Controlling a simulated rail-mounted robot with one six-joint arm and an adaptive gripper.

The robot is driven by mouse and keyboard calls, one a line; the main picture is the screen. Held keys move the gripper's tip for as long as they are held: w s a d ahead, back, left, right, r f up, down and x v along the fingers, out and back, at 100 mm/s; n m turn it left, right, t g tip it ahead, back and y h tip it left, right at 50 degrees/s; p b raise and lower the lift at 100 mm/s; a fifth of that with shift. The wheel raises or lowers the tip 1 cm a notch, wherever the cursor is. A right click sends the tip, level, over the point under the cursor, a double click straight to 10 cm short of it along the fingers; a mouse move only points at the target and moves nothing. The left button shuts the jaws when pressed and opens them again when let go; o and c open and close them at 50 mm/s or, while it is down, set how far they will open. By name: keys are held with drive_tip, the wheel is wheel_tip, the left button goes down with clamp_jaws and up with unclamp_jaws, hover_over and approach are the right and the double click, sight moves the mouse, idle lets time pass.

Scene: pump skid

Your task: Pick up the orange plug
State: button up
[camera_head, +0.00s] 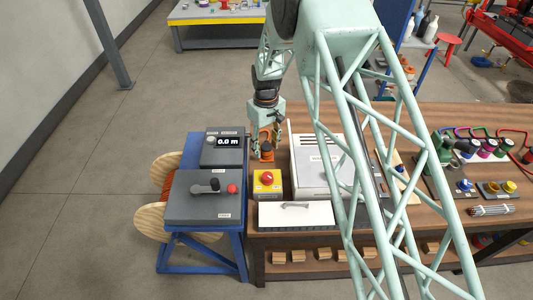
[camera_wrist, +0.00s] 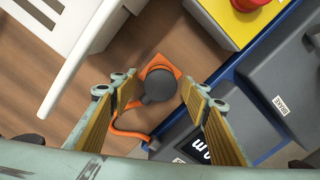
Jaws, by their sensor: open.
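The orange plug (camera_wrist: 156,68) stands on the brown wooden bench top. In the wrist view it shows an orange body with a dark grey round top, and an orange cable curls from it toward the lower left. In the head view it shows as a small orange patch (camera_head: 267,149) beside the yellow button box. My gripper (camera_head: 266,141) is open, pointing down over the plug. In the wrist view its two padded fingers (camera_wrist: 157,90) stand left and right of the plug, with gaps on both sides. I cannot tell how far above the bench the fingertips are.
A yellow box with a red button (camera_head: 267,180) sits close in front of the plug. A white panelled case (camera_head: 305,165) stands to its right. A grey console with a "0.0 m" display (camera_head: 222,149) is to its left, on a blue stand.

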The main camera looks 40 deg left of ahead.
sight(265, 146)
drive_tip(key=shift+c, duration=0.6)
drive_tip(key=c, duration=0.9)
drive_tip(key=shift+r, duration=0.15)
drive_tip(key=shift+r, duration=4.9)
drive_tip(key=shift+s+a, duration=0.1)
drive_tip(key=shift+a, duration=0.05)
